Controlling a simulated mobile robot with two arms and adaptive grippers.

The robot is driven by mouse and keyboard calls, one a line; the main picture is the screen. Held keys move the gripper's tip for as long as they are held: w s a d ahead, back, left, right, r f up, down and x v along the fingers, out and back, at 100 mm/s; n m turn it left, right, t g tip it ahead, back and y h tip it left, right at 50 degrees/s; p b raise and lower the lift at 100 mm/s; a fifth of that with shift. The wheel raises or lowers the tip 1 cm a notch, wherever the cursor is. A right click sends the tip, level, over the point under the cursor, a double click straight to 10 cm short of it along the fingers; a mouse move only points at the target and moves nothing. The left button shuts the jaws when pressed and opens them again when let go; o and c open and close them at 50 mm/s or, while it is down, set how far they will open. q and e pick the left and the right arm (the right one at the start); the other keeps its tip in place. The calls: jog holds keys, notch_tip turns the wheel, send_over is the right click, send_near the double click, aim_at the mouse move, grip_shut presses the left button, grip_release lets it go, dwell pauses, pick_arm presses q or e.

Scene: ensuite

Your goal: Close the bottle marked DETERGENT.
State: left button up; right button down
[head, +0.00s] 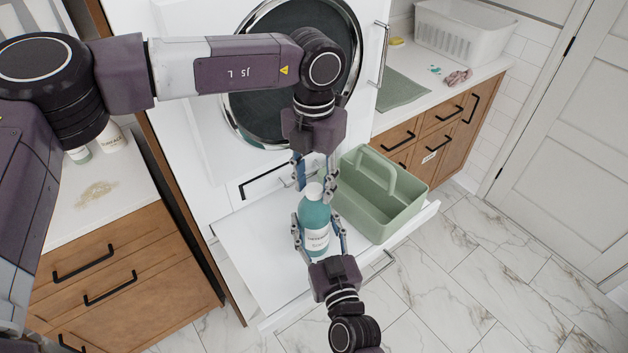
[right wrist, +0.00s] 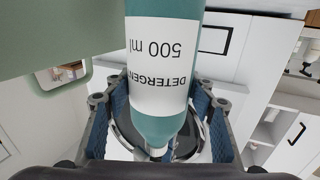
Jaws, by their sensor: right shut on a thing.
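The teal bottle marked DETERGENT (head: 316,218) stands on a white pulled-out shelf (head: 262,262) below the round-doored machine. It has a white top (head: 313,190); whether that is a seated cap or a bare neck I cannot tell. My right gripper (head: 319,228) comes from the front and is shut on the bottle's body. In the right wrist view the bottle (right wrist: 163,80) shows upside down between the blue-padded fingers. My left gripper (head: 313,178) points down over the bottle's top, its fingers apart on either side and just behind it.
A green caddy (head: 385,222) with a handle stands right beside the bottle on the shelf. Left is a counter (head: 92,205) with bottles and a beige stain. On the right counter are a white basket (head: 455,35), a green mat (head: 400,90) and a cloth (head: 458,78). Floor at right is clear.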

pick_arm(q)
grip_shut()
jog(key=shift+m, duration=1.1)
jog(key=shift+o, duration=1.3)
grip_release()
jog(key=shift+r, duration=2.3)
jog(key=shift+c, duration=0.5)
